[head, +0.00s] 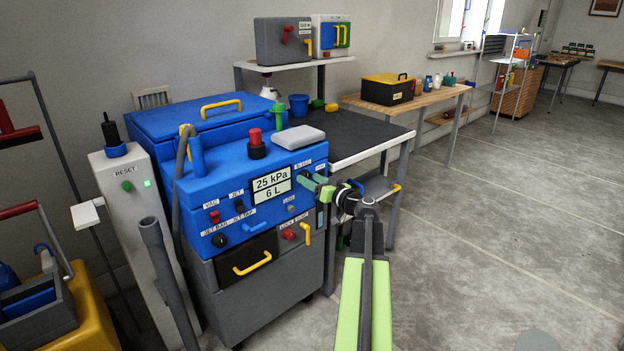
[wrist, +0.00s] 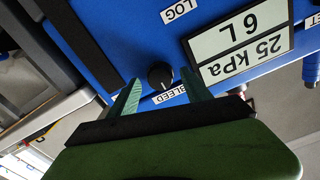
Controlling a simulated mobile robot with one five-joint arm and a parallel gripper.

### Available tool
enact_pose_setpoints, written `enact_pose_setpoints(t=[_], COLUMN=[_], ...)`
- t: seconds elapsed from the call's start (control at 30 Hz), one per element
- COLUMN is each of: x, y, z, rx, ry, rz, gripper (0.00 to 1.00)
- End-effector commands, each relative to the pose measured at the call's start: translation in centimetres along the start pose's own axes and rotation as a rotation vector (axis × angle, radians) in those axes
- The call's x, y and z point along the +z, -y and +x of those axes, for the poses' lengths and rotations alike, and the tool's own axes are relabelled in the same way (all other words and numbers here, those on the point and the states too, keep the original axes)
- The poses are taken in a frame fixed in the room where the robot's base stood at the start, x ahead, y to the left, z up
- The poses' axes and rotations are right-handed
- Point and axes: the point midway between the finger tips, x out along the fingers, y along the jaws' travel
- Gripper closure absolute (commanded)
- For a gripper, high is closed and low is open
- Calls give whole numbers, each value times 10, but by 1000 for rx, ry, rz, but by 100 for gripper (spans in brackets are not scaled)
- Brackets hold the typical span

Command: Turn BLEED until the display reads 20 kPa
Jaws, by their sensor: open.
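The BLEED knob (wrist: 160,75) is a small black round knob on the blue machine panel, with its BLEED label beside it in the wrist view. My gripper (wrist: 161,77) is open, its two green fingers on either side of the knob. I cannot tell whether they touch it. In the head view my gripper (head: 314,186) is at the panel's right side and largely hides the knob. The display (head: 271,186) reads 25 kPa and 6 L; it shows upside down in the wrist view (wrist: 240,42).
The blue machine (head: 225,225) also carries VAC and JET switches, a JET BAR knob (head: 220,240), a LOG button (head: 291,208) and a yellow-handled drawer (head: 250,262). A grey RESET post (head: 140,235) stands left. A dark-topped bench (head: 350,135) stands behind.

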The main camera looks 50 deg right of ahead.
Motion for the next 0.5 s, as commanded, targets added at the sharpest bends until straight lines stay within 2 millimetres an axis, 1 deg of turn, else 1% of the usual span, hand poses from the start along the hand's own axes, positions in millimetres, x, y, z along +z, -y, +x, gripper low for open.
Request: enact_pose_setpoints(t=[0.03,0.1,0.37,0.47,0.5], x=[0,0,0,0,0], y=[0,0,0,0,0], z=[6,9,9,9,9], rx=[-2,-1,0,0,0], ry=[0,0,0,0,0], rz=[0,0,0,0,0], gripper=[43,43,43,55,60])
